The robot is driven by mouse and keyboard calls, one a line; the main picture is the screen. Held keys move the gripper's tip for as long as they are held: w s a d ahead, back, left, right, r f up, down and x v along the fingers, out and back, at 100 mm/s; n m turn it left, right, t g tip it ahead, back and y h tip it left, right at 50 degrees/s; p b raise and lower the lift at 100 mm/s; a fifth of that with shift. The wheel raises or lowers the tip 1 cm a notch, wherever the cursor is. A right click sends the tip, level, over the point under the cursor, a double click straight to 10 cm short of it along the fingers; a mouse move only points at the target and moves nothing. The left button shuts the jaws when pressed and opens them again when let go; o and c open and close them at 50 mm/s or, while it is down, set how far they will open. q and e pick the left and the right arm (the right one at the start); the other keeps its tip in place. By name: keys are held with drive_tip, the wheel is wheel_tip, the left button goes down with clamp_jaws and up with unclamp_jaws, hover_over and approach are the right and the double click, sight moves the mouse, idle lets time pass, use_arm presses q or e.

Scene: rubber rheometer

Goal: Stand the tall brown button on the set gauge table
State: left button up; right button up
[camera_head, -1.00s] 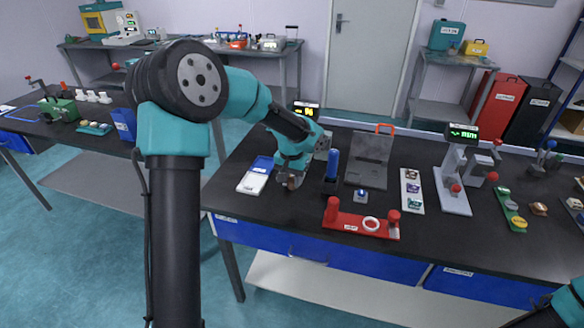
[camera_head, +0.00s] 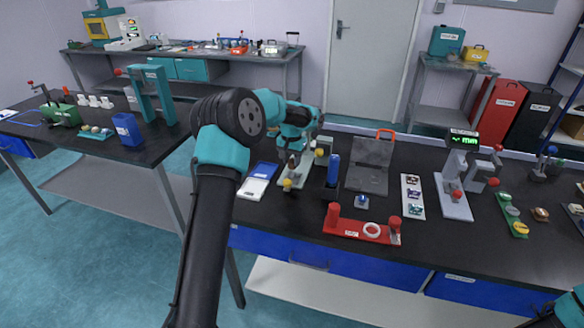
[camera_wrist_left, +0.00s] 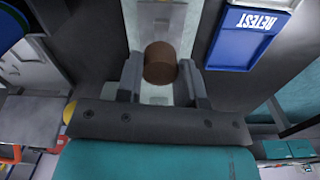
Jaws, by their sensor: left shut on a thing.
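In the left wrist view, the brown button (camera_wrist_left: 160,62) is held between the two fingers of my left gripper (camera_wrist_left: 160,80), above a light grey base strip (camera_wrist_left: 160,18). In the head view, my left gripper (camera_head: 292,160) is over the gauge with yellow knobs (camera_head: 287,184). The arm hides much of that gauge, and the button is hard to make out there. I cannot tell whether the button touches the gauge. Another gauge (camera_head: 454,190), with red knobs and a green-lit display, stands to the right. My right gripper is out of view; only part of my right arm shows at the bottom right.
A blue-and-white tray (camera_head: 252,188) lies left of the yellow-knobbed gauge; its blue RETEST part (camera_wrist_left: 245,38) shows in the wrist view. A dark holder with a blue-handled tool (camera_head: 333,172) stands close on the right. A red stand (camera_head: 361,230) is near the front edge.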

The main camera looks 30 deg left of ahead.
sight(292, 161)
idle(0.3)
use_arm(q)
drive_tip(key=shift+f, duration=1.75)
drive_tip(key=shift+f, duration=0.2)
drive_tip(key=o, duration=0.9)
drive_tip(key=shift+r, duration=0.15)
wheel_tip(292, 161, up, 12)
drive_tip(key=shift+a+r, duration=0.1)
drive_tip(key=shift+a, duration=0.05)
